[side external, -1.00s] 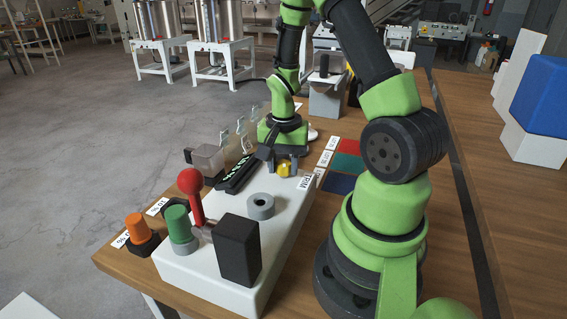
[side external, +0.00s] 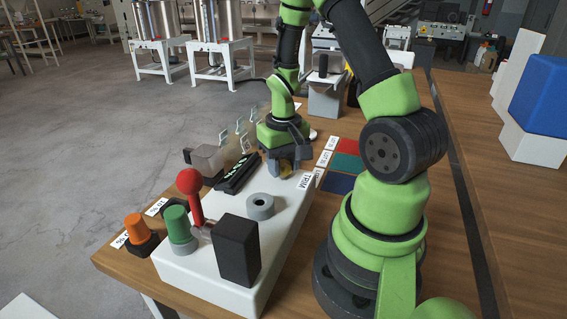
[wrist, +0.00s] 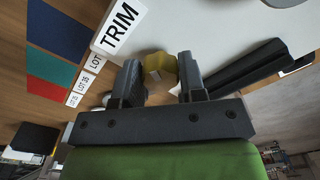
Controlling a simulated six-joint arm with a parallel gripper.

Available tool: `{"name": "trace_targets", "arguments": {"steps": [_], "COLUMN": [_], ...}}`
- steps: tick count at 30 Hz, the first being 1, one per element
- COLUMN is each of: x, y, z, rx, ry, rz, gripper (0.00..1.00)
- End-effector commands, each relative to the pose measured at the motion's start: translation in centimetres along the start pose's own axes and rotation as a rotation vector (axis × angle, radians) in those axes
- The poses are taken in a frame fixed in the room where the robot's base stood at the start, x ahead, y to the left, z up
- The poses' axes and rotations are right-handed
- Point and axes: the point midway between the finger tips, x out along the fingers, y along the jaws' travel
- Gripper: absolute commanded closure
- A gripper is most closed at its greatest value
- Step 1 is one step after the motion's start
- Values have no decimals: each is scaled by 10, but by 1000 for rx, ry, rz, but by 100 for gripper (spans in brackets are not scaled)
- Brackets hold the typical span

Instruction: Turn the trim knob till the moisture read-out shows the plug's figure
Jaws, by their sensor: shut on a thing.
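The white console (side external: 190,272) stands on the wooden bench. My gripper (side external: 284,166) points down at its far end, with its fingers around the yellow trim knob (side external: 285,165). In the wrist view the yellow knob (wrist: 160,67) sits between my two fingers (wrist: 161,80), beside the TRIM label (wrist: 118,27). The dark read-out bar (side external: 238,172) lies left of the knob; its figure cannot be read. A green plug (side external: 178,228) stands in a grey collar at the console's near end. An orange plug (side external: 135,227) stands in a dark base on the bench beside it; its card is too small to read.
A red-knobbed lever (side external: 190,182), a black block (side external: 237,250) and a grey ring (side external: 260,206) stand on the console. Red, green and blue mats (side external: 340,184) lie to the right. A clear box (side external: 207,158) stands to the left.

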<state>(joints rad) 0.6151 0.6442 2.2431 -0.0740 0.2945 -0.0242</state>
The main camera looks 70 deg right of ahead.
Motion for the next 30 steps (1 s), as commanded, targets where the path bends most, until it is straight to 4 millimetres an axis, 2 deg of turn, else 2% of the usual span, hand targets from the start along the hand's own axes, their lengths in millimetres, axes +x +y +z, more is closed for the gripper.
{"name": "trace_targets", "arguments": {"steps": [15,16,18,19,30], "x": [-1,-1,-1,0,-6], "y": [0,0,0,0,0], "z": [-1,-1,-1,-1,-1], "rx": [-22,-22,-22,-22,-21], "ry": [4,4,4,4,4], "rz": [0,0,0,0,0], "gripper": [86,58,42,37,37]}}
